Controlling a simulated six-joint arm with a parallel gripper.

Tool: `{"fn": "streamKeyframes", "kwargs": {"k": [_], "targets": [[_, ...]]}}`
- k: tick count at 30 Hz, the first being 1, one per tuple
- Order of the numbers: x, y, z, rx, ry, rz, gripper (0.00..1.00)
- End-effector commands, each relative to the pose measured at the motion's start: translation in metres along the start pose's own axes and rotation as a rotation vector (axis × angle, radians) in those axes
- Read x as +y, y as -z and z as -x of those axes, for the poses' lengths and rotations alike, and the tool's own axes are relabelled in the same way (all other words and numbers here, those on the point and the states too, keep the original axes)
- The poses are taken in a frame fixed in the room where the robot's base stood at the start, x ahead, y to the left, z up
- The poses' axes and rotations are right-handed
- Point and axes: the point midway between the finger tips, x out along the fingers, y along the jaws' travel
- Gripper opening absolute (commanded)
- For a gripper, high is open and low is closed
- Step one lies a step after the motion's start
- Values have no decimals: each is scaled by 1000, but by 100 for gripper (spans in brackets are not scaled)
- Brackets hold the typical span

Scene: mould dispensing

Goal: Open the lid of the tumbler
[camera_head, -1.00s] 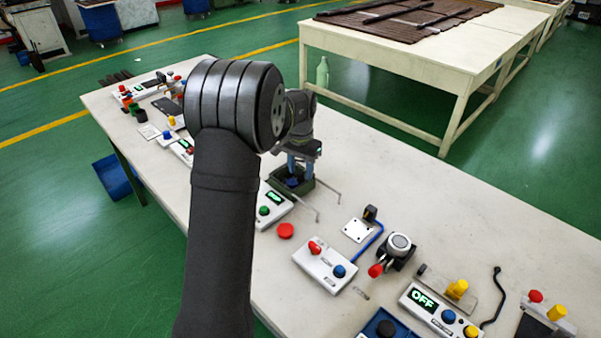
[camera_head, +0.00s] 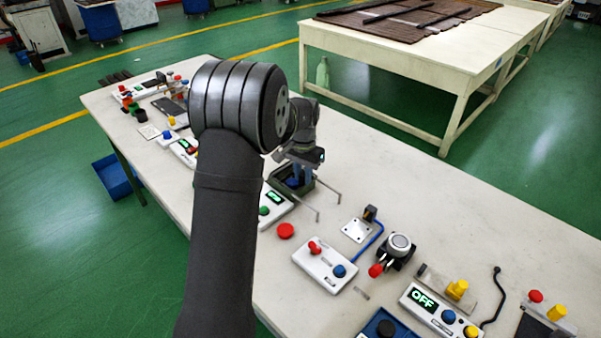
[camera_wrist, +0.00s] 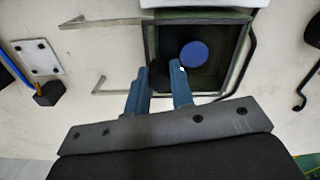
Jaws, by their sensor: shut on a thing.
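My gripper (camera_wrist: 160,76) has two blue fingers, shut on a dark round piece (camera_wrist: 160,72) inside or just above an open dark green box (camera_wrist: 150,48). The fingers hide part of this piece. A blue disc (camera_wrist: 194,54) lies in the box, to the right of the fingers and apart from them. In the head view my gripper (camera_head: 294,178) points down into the same green box (camera_head: 304,189), partly hidden by my wrist. I cannot tell for certain which piece is the tumbler or its lid.
Two thin metal rods (camera_head: 325,190) stick out to the right of the box. A red button (camera_head: 285,230), a white control box (camera_head: 325,266) and a black device with a silver cap (camera_head: 400,243) stand nearer the front. The white table's right rear is clear.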

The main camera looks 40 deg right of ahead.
Motion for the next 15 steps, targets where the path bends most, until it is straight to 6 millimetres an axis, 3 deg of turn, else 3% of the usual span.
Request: {"fn": "streamKeyframes", "kwargs": {"k": [3, 9, 15], "targets": [[31, -6, 1, -1, -2, -6, 0], [73, -16, 1, 0, -2, -5, 0], [84, -19, 1, 1, -2, -1, 0]]}}
